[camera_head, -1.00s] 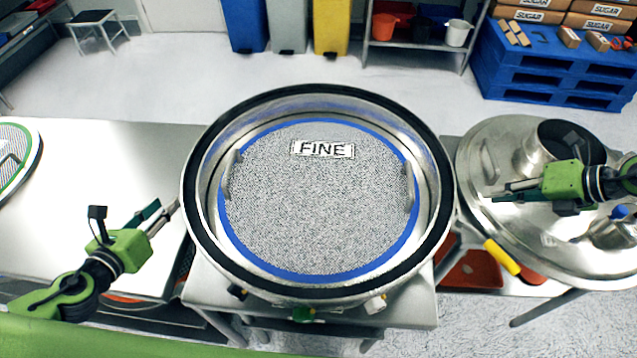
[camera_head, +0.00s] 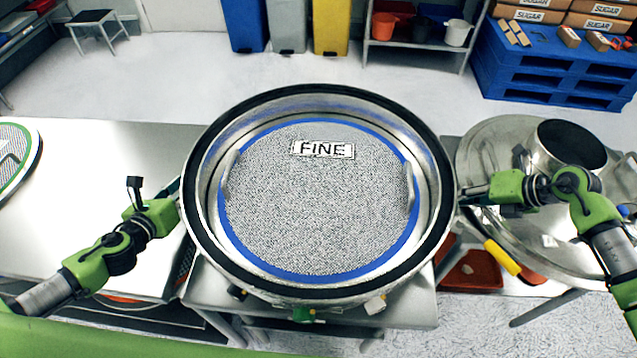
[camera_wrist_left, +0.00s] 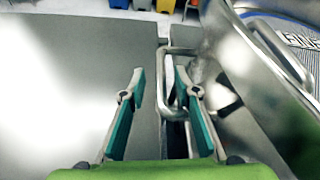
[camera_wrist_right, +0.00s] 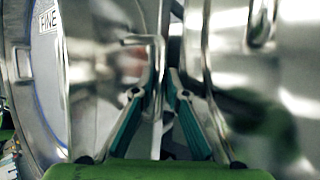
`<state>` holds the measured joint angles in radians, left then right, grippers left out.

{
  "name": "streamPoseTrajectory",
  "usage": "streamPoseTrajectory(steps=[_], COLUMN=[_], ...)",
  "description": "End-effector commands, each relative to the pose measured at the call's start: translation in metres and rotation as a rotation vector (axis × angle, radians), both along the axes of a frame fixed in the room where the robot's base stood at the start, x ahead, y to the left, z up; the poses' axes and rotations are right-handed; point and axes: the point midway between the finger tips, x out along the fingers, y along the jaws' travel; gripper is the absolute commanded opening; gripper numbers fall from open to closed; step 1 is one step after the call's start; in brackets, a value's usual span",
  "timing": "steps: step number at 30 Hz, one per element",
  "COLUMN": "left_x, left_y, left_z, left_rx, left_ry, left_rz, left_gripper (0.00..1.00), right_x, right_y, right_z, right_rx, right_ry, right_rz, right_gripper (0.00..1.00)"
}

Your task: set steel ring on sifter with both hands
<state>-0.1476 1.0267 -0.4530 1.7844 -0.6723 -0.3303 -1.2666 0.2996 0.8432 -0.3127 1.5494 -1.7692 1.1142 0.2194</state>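The steel ring (camera_head: 447,180) is a wide round band with a black rim. It stands around the blue-edged mesh (camera_head: 315,210) marked FINE, at the centre of the head view. My left gripper (camera_head: 176,188) is at the ring's left outer side. In the left wrist view its fingers (camera_wrist_left: 160,85) are apart, with a bent steel handle (camera_wrist_left: 176,50) at the right finger. My right gripper (camera_head: 466,196) is at the ring's right outer side.
A steel table (camera_head: 90,215) lies to the left, with a green-edged screen (camera_head: 36,160) on it. A steel lid with a wide spout (camera_head: 490,150) stands close on the right.

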Motion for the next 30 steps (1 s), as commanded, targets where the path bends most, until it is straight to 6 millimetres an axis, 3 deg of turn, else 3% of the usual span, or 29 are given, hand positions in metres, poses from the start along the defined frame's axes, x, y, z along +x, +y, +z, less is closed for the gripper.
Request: streamPoseTrajectory(steps=[6,15,16,17,19,30], left_x=[0.011,0.012,0.012,0.012,0.012,0.015], left_y=[-0.002,-0.002,-0.002,-0.002,-0.002,-0.001], left_z=[-0.004,-0.004,-0.004,-0.004,-0.004,0.004], left_rx=[0.001,0.001,0.001,0.001,0.001,0.001], left_ry=[-0.001,0.000,0.000,0.000,0.000,-0.014], left_rz=[-0.001,-0.001,-0.001,-0.001,-0.001,-0.001], left_gripper=[0.29,0.29,0.26,0.19,0.00,0.00], right_x=[0.005,0.005,0.005,0.005,0.005,0.009], right_y=[0.006,0.007,0.007,0.007,0.007,0.007], right_z=[-0.008,-0.009,-0.009,-0.009,-0.009,-0.002], right_rx=[-0.001,0.000,0.000,0.000,0.000,0.004], right_ry=[-0.002,-0.001,-0.001,-0.001,-0.001,-0.015], right_rz=[0.001,0.000,0.000,0.000,0.000,-0.001], right_gripper=[0.14,0.14,0.11,0.03,0.00,0.00])
